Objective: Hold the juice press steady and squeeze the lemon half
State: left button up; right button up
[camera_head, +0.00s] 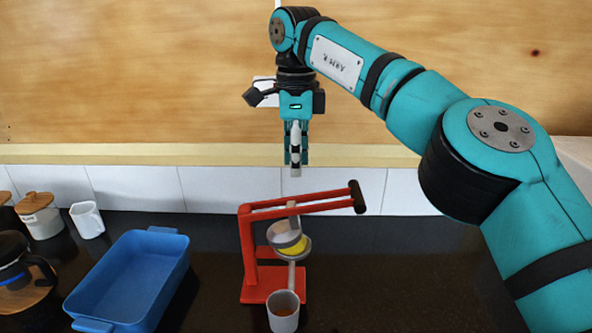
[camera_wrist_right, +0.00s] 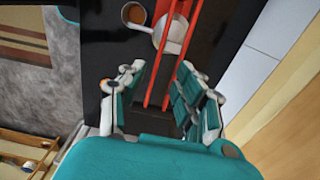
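The red juice press (camera_head: 248,250) stands upright on the dark counter, its red lever raised and ending in a black grip (camera_head: 357,197). The yellow lemon half (camera_head: 297,246) shows in the press's pale holder, under the pressing cone. A light cup (camera_head: 284,322) with brownish contents stands below at the front; it also shows in the right wrist view (camera_wrist_right: 133,14). My right gripper (camera_head: 295,170) points down above the lever, not touching it. In the right wrist view its fingers (camera_wrist_right: 162,88) are apart, with the lever (camera_wrist_right: 160,60) beyond and between them. My left gripper is not in view.
A blue tray (camera_head: 158,233) lies left of the press. A white mug (camera_head: 87,219), a wooden-lidded canister (camera_head: 41,222) and a dark pot (camera_head: 12,262) stand farther left. The counter right of the press is clear. A white-tiled wall rises behind.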

jog(key=shift+o, duration=0.8)
